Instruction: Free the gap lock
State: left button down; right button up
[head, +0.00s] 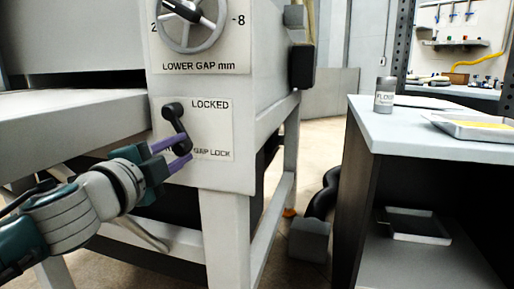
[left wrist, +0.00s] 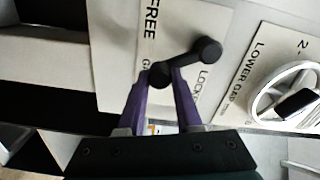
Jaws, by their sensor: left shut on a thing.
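The black gap lock lever (head: 174,117) is on a white plate (head: 222,128) on the machine's front, below the lower gap dial. It slants from an upper knob near the word LOCKED to a lower end by the words GAP LOCK. My left gripper (head: 185,150) has its purple fingers shut on the lower end. In the left wrist view the fingers (left wrist: 161,72) sit on either side of that end of the lever (left wrist: 188,61), and the word FREE is readable on the plate (left wrist: 175,25). In the head view my gripper hides that word. My right gripper is not in view.
The lower gap handwheel (head: 190,22) is just above the lock plate. The machine's grey table (head: 70,125) juts out at left, above my left arm. A bench (head: 420,135) with a flour tin (head: 384,95) and a tray (head: 470,128) stands at right. Floor shows between them.

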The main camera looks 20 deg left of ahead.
pick_arm(q)
jog(key=shift+f, duration=0.1)
jog(key=c, duration=0.6)
grip_release()
jog(key=shift+s+d+p, duration=0.2)
jog(key=shift+s, duration=2.3)
jog(key=shift+s+d+p, duration=0.15)
jog(key=shift+s+p, duration=0.05)
jog(key=shift+s, duration=2.25)
